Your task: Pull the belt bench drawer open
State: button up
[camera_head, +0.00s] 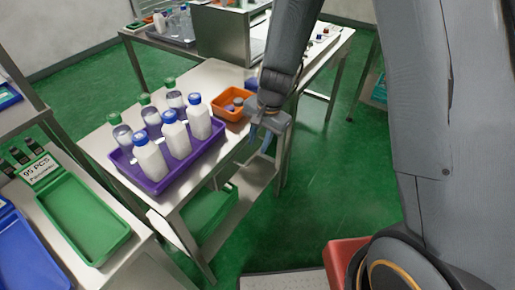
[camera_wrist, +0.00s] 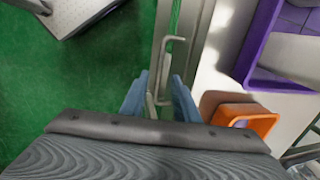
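The belt bench (camera_head: 207,85) has a pale top, and its right edge passes beneath my gripper (camera_head: 261,137). In the wrist view, a thin bent metal handle (camera_wrist: 161,68) stands out along the grey bench edge (camera_wrist: 195,45). My gripper (camera_wrist: 159,98) has its two blue fingers apart, one on each side of the handle's near end. A gap shows beside the fingers, and I cannot tell whether either touches the bar. The drawer front is mostly hidden by my gripper and arm in the head view. How far the drawer stands out cannot be told.
A purple tray (camera_head: 158,184) with several bottles and an orange bin (camera_head: 222,112) stand on the bench. A lower shelf (camera_head: 238,213) holds a green crate (camera_head: 207,214). Green floor (camera_head: 325,185) is clear to the right. A side table with green tray (camera_head: 85,220) is left.

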aim_at(256, 154)
jog(key=shift+w+a+f, duration=0.15)
jog(key=shift+f, duration=0.95)
jog(key=shift+w+a+f, duration=0.1)
jog(key=shift+a+f, duration=0.05)
jog(key=shift+f, duration=0.9)
grip_shut()
